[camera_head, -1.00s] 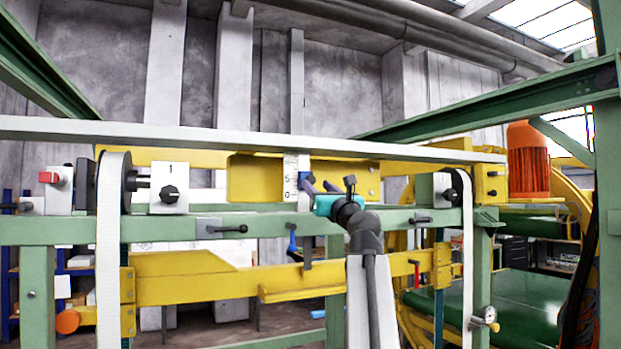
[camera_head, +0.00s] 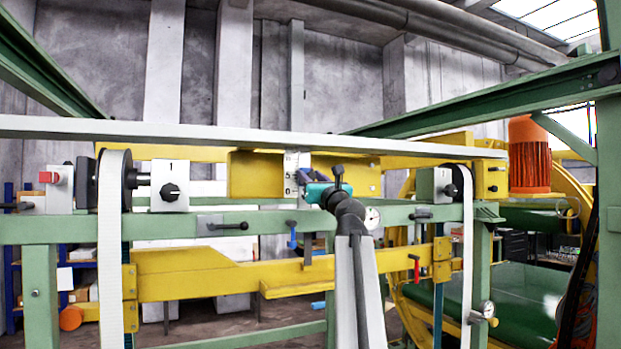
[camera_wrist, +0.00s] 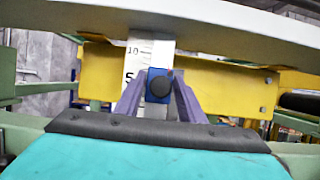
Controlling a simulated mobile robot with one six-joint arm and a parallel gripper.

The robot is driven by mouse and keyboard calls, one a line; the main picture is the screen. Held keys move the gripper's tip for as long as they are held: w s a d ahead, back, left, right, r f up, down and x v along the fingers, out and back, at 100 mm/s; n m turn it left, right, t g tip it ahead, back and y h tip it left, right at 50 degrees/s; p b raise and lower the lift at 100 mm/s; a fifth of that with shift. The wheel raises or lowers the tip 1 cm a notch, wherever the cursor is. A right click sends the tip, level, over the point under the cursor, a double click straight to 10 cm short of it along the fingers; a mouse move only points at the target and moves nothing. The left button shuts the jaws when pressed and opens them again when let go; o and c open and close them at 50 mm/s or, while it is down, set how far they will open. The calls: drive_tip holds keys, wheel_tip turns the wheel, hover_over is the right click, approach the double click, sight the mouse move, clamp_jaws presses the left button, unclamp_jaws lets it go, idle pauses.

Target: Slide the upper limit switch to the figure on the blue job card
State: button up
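The upper limit switch looks to be the blue block with a black knob (camera_wrist: 159,86), in front of a white vertical scale (camera_wrist: 138,62) in the wrist view. The block sits just right of the figure 5, with 10 above. The scale also shows in the head view (camera_head: 290,172), partly behind the rail. My gripper (camera_wrist: 159,92), with purple fingers, is spread with one finger on each side of the block. I cannot make out contact. In the head view my gripper (camera_head: 304,178) is at the scale. I cannot make out a blue job card.
A long pale rail (camera_head: 250,139) crosses just above my gripper. A yellow plate (camera_head: 255,177) lies behind the scale.

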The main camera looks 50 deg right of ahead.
clamp_jaws()
drive_tip(key=shift+r+p, duration=2.35)
drive_tip(key=shift+r, duration=0.55)
drive_tip(key=shift+o, duration=1.5)
unclamp_jaws()
drive_tip(key=shift+f, duration=0.1)
drive_tip(key=shift+s, duration=0.1)
